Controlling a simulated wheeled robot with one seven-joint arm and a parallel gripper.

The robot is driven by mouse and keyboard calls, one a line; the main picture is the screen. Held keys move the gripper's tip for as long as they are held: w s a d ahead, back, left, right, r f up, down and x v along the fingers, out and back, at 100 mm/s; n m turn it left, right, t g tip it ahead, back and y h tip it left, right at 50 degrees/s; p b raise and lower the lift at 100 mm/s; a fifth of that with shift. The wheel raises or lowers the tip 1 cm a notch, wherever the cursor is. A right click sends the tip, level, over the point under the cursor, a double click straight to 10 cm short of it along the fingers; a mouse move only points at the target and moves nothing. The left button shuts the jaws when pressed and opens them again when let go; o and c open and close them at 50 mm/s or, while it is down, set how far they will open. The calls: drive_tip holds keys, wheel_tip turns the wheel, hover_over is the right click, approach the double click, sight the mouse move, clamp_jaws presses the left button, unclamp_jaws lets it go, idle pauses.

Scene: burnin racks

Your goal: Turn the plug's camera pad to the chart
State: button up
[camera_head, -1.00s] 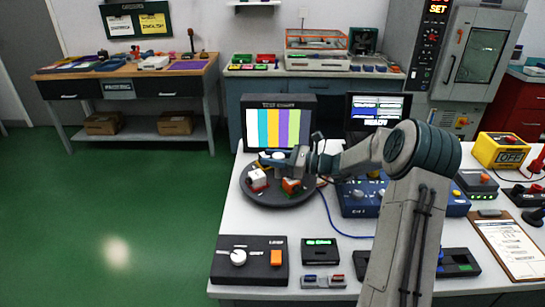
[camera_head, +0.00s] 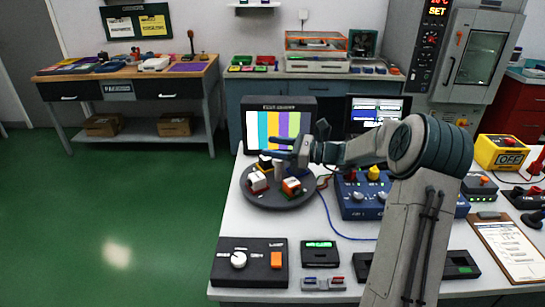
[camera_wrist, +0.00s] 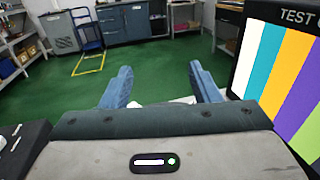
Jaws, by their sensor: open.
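The test chart screen (camera_head: 281,128) with coloured vertical bars stands at the back of the white table; its bars also show at the right of the wrist view (camera_wrist: 285,75). A dark round turntable (camera_head: 275,203) lies in front of it. Several small plug-like blocks stand on it: a white and red one (camera_head: 257,181) at left, an orange and white one (camera_head: 292,187) at front right, and darker ones behind, partly hidden. I cannot tell which face is a camera pad. My gripper (camera_head: 274,146) is open and empty above the turntable's back, before the chart; its blue fingers (camera_wrist: 162,84) are spread.
A dark box with a white dial (camera_head: 238,259) and orange switch sits at the table's front left. A blue unit (camera_head: 365,207) with red and yellow knobs stands under my arm. A blue cable runs beside the turntable. A second screen (camera_head: 377,112) stands behind.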

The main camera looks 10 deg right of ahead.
drive_tip(key=s+d+r, duration=0.5)
drive_tip(key=d+r, duration=0.1)
drive_tip(key=d, duration=0.3)
drive_tip(key=shift+s+d+p, duration=0.2)
drive_tip(key=shift+d+p, duration=0.05)
drive_tip(key=shift+p, duration=0.05)
